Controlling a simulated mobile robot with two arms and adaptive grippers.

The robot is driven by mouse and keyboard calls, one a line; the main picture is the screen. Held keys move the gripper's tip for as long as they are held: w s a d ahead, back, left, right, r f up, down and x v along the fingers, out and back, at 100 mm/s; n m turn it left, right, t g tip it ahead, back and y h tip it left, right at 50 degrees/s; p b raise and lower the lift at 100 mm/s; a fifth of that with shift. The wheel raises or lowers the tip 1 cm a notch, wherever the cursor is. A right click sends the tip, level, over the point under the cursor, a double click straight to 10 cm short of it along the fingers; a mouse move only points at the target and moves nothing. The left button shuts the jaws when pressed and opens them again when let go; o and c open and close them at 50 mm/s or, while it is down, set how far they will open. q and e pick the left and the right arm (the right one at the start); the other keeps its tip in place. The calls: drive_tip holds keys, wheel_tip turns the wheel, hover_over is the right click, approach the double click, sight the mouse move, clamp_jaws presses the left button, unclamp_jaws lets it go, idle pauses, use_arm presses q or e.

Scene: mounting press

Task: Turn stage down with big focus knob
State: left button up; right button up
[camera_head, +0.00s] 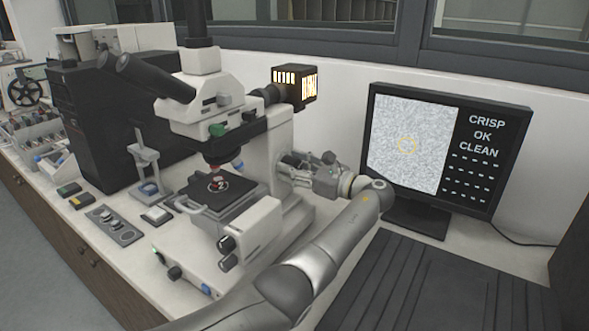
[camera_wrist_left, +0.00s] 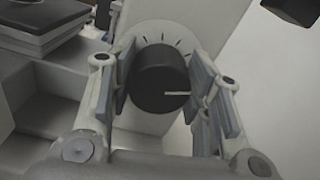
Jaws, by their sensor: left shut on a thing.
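The big focus knob (camera_wrist_left: 158,80) is a black cylinder with a white line pointing right, in front of a pale dial with dark tick marks. My left gripper (camera_head: 290,163) reaches the right side of the white microscope (camera_head: 262,150), and its two fingers flank the knob in the left wrist view. It is shut on the knob. In the head view the knob is hidden by the microscope body and gripper. The black stage (camera_head: 236,201) lies under the objective and carries a round sample marked 2 (camera_head: 218,184). My right gripper is not in view.
A monitor (camera_head: 415,145) at the right shows a grey speckled picture and CRISP, OK, CLEAN. A dark ribbed mat (camera_head: 440,285) lies in front of it. A black cabinet (camera_head: 92,125) and small tools stand left of the microscope. The wall is close behind.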

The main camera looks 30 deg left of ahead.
use_arm(q)
drive_tip(key=shift+n, duration=0.5)
drive_tip(key=o, duration=1)
drive_tip(key=d, duration=0.8)
drive_tip(key=s+d, duration=0.1)
drive_tip(key=d, duration=0.3)
drive_tip(key=shift+s+f, duration=0.1)
